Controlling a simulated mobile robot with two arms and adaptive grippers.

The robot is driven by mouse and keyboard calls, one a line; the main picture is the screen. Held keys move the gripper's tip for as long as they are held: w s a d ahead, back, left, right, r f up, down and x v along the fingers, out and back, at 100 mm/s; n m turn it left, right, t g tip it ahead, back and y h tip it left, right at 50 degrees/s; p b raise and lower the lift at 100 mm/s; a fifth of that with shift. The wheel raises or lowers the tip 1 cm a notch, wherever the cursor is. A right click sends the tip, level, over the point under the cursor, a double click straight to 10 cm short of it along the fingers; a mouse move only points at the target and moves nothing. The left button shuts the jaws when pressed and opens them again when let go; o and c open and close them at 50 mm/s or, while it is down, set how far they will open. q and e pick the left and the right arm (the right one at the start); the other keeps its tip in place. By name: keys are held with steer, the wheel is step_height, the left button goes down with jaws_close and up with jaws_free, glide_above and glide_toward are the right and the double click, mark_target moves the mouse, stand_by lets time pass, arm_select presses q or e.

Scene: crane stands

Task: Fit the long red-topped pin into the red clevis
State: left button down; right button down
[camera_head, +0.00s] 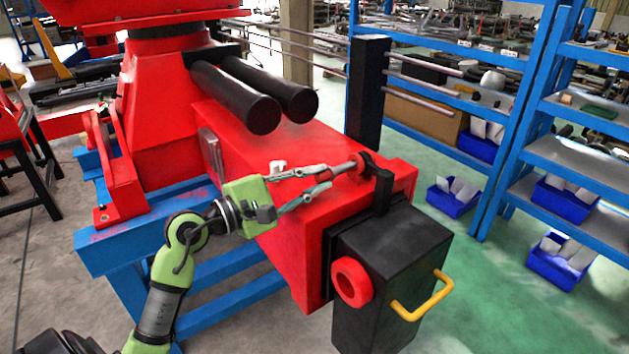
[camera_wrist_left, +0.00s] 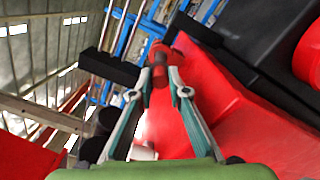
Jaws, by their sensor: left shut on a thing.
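My left gripper (camera_head: 326,177) reaches in from the left above the red beam and is shut on the red top of the pin (camera_head: 341,168). The pin's grey shaft points right and away, roughly level. Its far end meets a small red part (camera_head: 357,161), apparently the red clevis, beside a black bracket (camera_head: 382,185). I cannot tell whether the tip is inside it or only in front. In the left wrist view the fingertips (camera_wrist_left: 160,78) close on a dark red piece, with brighter red (camera_wrist_left: 159,48) just beyond. My right gripper is not in view.
A black box (camera_head: 395,260) with a red ring (camera_head: 351,282) and yellow handle (camera_head: 424,297) hangs on the beam's near end.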

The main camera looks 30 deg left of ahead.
mark_target(335, 173)
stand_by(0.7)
arm_select(q)
steer(key=shift+x, duration=1.25)
stand_by(0.6)
steer(key=shift+x, duration=1.75)
stand_by(0.5)
steer(key=c, duration=1.9)
jaws_free()
steer(key=shift+s+f, duration=0.1)
steer(key=shift+s, duration=0.05)
steer(key=shift+s+a+b, duration=0.15)
steer(key=shift+s+b, duration=0.15)
steer(key=shift+b, duration=0.15)
steer(key=shift+b+v, duration=0.9)
steer(key=shift+v, duration=1.15)
